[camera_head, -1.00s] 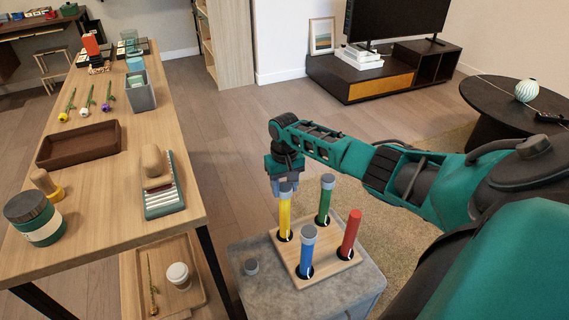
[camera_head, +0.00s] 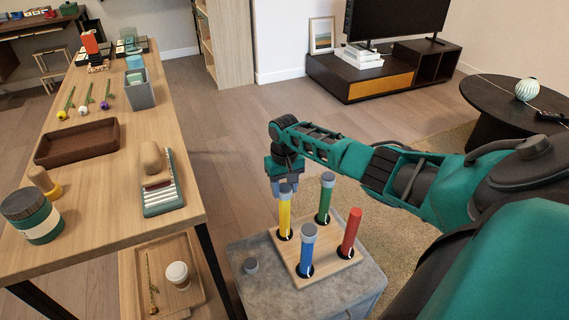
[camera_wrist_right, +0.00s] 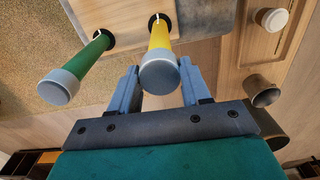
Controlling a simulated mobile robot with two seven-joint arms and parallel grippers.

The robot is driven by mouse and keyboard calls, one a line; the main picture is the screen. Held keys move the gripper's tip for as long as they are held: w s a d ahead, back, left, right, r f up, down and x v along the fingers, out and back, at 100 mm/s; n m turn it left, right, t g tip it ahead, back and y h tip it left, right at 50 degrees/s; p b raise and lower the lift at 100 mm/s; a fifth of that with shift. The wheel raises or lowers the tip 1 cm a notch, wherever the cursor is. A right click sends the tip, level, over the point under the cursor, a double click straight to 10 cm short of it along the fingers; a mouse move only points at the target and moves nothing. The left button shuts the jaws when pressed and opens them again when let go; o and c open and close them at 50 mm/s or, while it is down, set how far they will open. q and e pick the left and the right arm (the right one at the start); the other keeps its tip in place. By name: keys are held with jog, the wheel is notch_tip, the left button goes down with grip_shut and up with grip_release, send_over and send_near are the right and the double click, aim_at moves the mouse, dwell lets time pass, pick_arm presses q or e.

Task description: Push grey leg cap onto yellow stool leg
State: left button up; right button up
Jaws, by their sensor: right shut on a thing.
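The upside-down stool (camera_head: 290,262) has a wooden seat with yellow, green, blue and red legs standing up. The yellow leg (camera_head: 284,217) carries a grey cap (camera_head: 285,189) on its upper end. My right gripper (camera_head: 284,184) is shut on this cap. In the right wrist view, its two fingers stand on either side of the grey cap (camera_wrist_right: 160,74) and the yellow leg (camera_wrist_right: 160,38). How far the cap is seated cannot be told. The green leg (camera_head: 324,204) and blue leg (camera_head: 307,257) also have grey caps. The red leg (camera_head: 350,233) shows none. My left gripper is not in view.
A wooden table (camera_head: 105,205) with a brown tray, a brush and jars stands at the left. The green leg is close behind the gripper. The floor beyond is clear.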

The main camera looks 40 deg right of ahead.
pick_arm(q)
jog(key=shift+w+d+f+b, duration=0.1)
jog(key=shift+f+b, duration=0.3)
pick_arm(e)
jog(key=shift+f, duration=0.7)
jog(key=o, duration=1.1)
notch_tip(320, 180, up, 8)
jog(key=p, duration=0.3)
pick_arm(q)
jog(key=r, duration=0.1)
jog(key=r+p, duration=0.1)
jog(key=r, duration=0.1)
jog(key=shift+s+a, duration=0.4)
pick_arm(e)
notch_tip(320, 180, up, 5)
